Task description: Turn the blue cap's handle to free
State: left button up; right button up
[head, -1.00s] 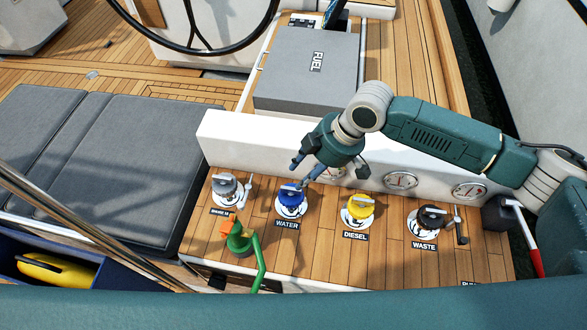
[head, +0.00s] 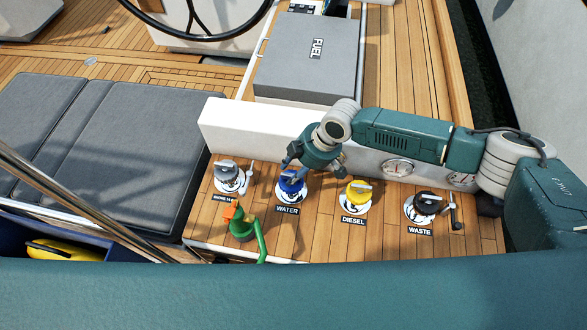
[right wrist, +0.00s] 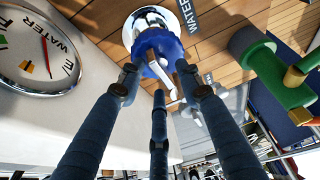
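The blue cap (head: 292,187) sits in a chrome ring on the teak deck behind the WATER label (head: 288,210). In the right wrist view the blue cap (right wrist: 158,43) is at the top centre, with its pale handle (right wrist: 187,76) sticking out toward the camera. My right gripper (head: 291,168) is at the blue cap and partly covers it. In the wrist view its dark blue fingers (right wrist: 157,82) are spread apart, with tips around the cap and handle. I cannot tell whether they touch. My left gripper is not in view.
Grey (head: 227,169), yellow (head: 359,191) and black (head: 428,203) caps share the deck. A green spray nozzle (head: 242,222) stands in front of the grey and blue caps. A white coaming (head: 237,128) with gauges (head: 397,168) runs behind. A grey FUEL box (head: 306,60) stands beyond.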

grip_shut()
